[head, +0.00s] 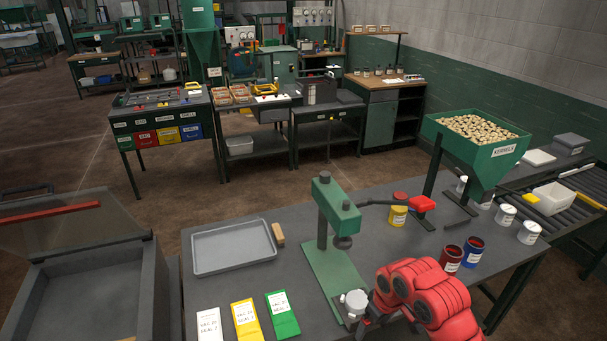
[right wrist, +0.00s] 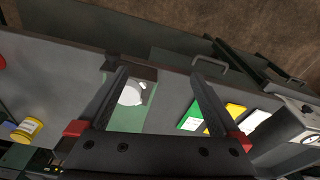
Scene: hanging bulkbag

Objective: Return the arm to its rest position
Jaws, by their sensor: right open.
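My right arm, with red casings, reaches in from the lower right in the head view. My right gripper (head: 368,318) is beside the green press base, largely hidden by the arm. In the right wrist view my right gripper (right wrist: 160,70) has its two dark fingers spread wide, with nothing between the tips. My left gripper is not in view.
White, yellow and green cards (head: 245,318) and a grey tray (head: 232,248) lie left of the press. Several cans, including a blue one (head: 473,251), and a green kernel hopper (head: 477,147) stand right. An open-lidded grey box (head: 85,285) is at lower left.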

